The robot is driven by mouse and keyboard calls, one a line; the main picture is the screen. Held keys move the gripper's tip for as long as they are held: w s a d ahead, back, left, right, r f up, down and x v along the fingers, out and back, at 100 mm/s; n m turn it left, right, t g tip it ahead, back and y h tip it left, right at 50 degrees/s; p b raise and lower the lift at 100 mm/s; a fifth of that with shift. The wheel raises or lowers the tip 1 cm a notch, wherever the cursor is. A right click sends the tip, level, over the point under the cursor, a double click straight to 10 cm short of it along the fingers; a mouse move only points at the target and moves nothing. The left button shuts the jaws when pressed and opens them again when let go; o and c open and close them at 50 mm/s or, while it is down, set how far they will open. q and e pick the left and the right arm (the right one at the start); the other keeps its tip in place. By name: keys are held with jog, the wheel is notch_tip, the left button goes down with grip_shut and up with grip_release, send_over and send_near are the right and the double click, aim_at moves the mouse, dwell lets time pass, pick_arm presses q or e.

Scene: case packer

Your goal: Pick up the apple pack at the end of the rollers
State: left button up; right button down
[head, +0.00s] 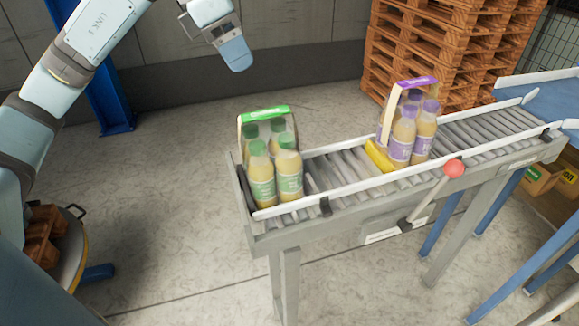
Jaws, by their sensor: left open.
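The pack with green caps, green labels and a green carton top (262,165) stands upright at the near left end of the rollers (330,170). I take it for the apple pack. Its bottles hold pale yellow juice. My left gripper (226,48) is open and empty, up above and behind the pack, well apart from it. Only part of its fingers shows clearly. My right gripper is not in view.
A purple-capped pack (408,130) stands farther along the rollers, a yellow piece at its foot. Low rails and a red-knobbed lever (453,169) edge the conveyor. Wooden pallets (445,45) stack behind.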

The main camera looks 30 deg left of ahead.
pick_arm(q)
send_over(269, 111)
jog(key=s+a, duration=0.2)
notch_tip(269, 111, down, 7)
jog(key=shift+w+f+p, duration=0.1)
jog(key=shift+p, duration=0.2)
jog(key=shift+w+d+f, duration=0.15)
jog(key=shift+d+f, duration=0.1)
jog(key=shift+f, duration=0.15)
jog(key=p+x, duration=0.1)
jog(key=x, duration=0.4)
jog(key=shift+d, duration=0.15)
jog(key=shift+c, duration=0.4)
grip_shut()
jog(key=shift+r, duration=0.1)
